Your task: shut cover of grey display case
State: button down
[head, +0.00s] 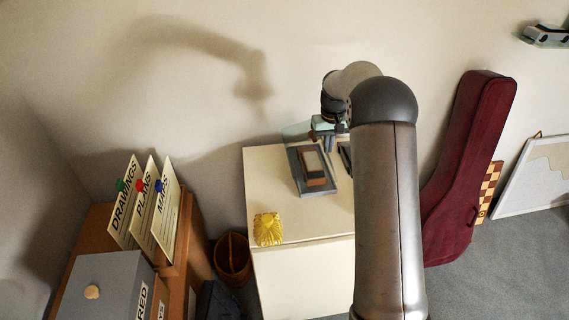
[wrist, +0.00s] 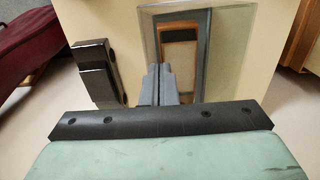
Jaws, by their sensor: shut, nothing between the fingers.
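The grey display case (head: 298,176) lies on a pale cabinet, with a brown framed item inside. A pale see-through panel (head: 296,131), seemingly its cover, stands raised at the case's far end. In the wrist view the case (wrist: 150,30) is seen partly through this clear panel (wrist: 205,75), with the brown item behind it. My gripper (wrist: 158,84) is shut and empty, its fingers beside the panel's left part in that view; I cannot tell if they touch. In the head view my gripper (head: 328,142) is near the case's far right corner, partly hidden by my arm.
A black object (wrist: 97,72) lies on the pale cabinet (head: 285,222) beside the case. A yellow ornament (head: 268,229) sits at its front left. A dark red instrument case (head: 470,165) leans on the wall at right. Signed files (head: 148,205) stand at left.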

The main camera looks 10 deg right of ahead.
jog(key=shift+d, duration=0.1)
jog(key=shift+d+f, duration=0.45)
jog(key=shift+d, duration=0.15)
jog(key=shift+f, duration=0.1)
jog(key=shift+w+d+f+b, duration=0.1)
jog(key=shift+d+f+b, duration=0.35)
jog(key=shift+d, duration=0.2)
jog(key=shift+d+f, duration=0.1)
jog(key=shift+f, duration=0.05)
dwell(0.3)
jog(key=shift+d+f+b, duration=0.3)
jog(key=shift+d+f, duration=0.1)
jog(key=shift+d, duration=0.1)
jog(key=shift+d+f, duration=0.1)
jog(key=shift+f, duration=0.05)
dwell(0.4)
notch_tip(320, 180, up, 9)
jog(key=p, duration=0.5)
dwell(0.4)
